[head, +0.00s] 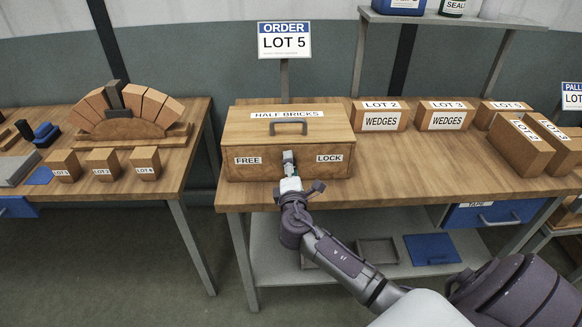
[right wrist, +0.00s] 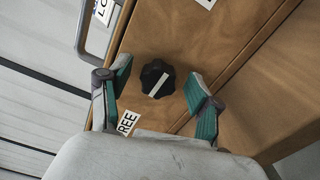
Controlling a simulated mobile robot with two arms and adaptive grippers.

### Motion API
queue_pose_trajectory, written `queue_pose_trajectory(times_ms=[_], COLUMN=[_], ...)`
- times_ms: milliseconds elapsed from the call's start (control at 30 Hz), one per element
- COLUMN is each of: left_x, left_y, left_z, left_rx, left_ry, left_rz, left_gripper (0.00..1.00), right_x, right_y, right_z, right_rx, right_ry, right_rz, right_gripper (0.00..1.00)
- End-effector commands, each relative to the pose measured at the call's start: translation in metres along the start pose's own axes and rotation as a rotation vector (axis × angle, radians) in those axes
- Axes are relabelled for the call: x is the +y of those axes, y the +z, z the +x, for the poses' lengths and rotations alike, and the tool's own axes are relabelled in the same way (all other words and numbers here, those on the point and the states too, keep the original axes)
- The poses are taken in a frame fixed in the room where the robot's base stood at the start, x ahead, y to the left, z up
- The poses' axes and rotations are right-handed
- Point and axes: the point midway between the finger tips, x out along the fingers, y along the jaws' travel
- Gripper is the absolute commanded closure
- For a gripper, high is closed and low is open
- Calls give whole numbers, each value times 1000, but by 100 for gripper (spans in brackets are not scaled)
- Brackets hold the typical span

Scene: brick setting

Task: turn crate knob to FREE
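The wooden crate (head: 240,133), labelled HALF BRICKS, sits on the table with FREE (head: 248,160) at the left of its front and LOCK (head: 329,158) at the right. My right gripper (head: 289,162) is in front of the crate between these labels and hides the knob in the head view. In the right wrist view the black knob (right wrist: 157,78) shows with a white line slanting from lower left to upper right, roughly along the FREE–LOCK direction. My right gripper (right wrist: 159,85) is open, its green-padded fingers on either side of the knob, apart from it. My left gripper is not in view.
The workbench (head: 420,180) also carries several wedge boxes (head: 381,116) right of the crate. An order sign (head: 284,41) reading LOT 5 stands behind it. A second table (head: 185,160) with a brick arch (head: 128,110) is at the left, beyond a gap.

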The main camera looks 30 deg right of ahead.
Motion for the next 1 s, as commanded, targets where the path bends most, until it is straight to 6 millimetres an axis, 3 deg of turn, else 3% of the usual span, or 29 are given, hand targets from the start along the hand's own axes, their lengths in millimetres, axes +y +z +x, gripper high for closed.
queue_pose_trajectory(times_ms=[267,700,1000], left_x=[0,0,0], left_y=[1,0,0], left_z=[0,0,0], left_rx=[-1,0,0], left_ry=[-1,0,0], left_rz=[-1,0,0], left_gripper=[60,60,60], right_x=[-1,-1,0], right_y=[0,0,0], right_z=[-10,-97,-120], right_rx=[1,1,0], right_ry=[-1,-3,0], right_rz=[1,1,0], right_gripper=[37,37,37])
